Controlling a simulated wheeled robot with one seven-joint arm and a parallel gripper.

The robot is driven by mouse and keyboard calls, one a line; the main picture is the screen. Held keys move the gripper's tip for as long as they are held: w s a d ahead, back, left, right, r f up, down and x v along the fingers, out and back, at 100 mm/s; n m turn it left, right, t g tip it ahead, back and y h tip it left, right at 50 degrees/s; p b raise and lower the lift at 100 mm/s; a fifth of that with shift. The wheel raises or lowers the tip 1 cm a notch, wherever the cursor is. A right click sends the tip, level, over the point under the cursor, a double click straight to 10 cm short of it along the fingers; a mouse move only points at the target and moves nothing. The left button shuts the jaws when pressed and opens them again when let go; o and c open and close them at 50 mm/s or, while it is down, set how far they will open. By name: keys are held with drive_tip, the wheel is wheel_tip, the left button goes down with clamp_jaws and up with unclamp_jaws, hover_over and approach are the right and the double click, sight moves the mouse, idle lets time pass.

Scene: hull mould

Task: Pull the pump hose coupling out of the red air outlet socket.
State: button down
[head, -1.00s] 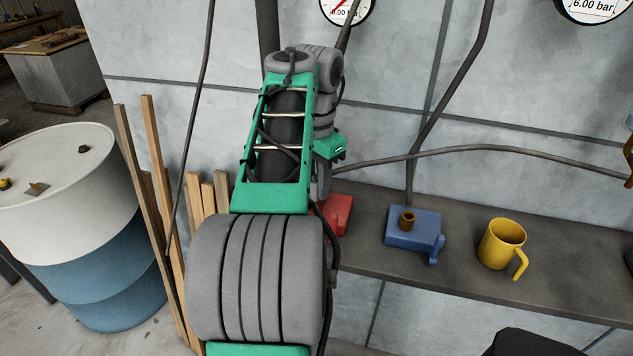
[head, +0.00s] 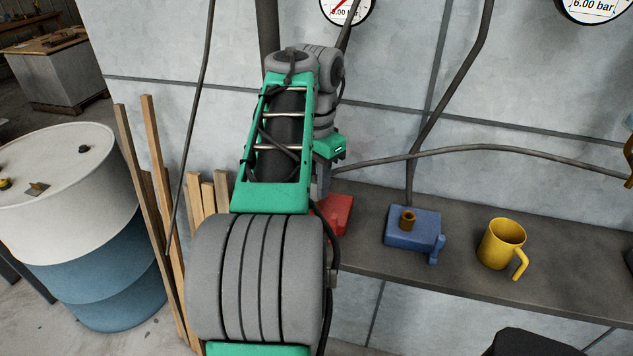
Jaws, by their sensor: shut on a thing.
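The red air outlet socket (head: 337,214) sits on the dark shelf and is partly hidden behind my arm. My gripper (head: 320,190) is just above it, mostly hidden by my own wrist and forearm. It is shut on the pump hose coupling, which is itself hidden. The grey pump hose (head: 450,152) runs from the gripper to the right in front of the wall. I cannot tell whether the coupling is seated in the socket or clear of it.
Wooden slats (head: 160,220) and a white-blue drum (head: 80,250) stand at left. Gauges hang above.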

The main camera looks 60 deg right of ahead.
drive_tip(key=shift+r+p, duration=2)
drive_tip(key=shift+r, duration=0.2)
drive_tip(key=shift+r+p, duration=1.25)
drive_tip(key=shift+r, duration=0.25)
drive_tip(key=shift+r+p, duration=1.35)
drive_tip(key=shift+r, duration=0.15)
drive_tip(key=shift+r+p, duration=1.3)
drive_tip(key=shift+r, duration=0.2)
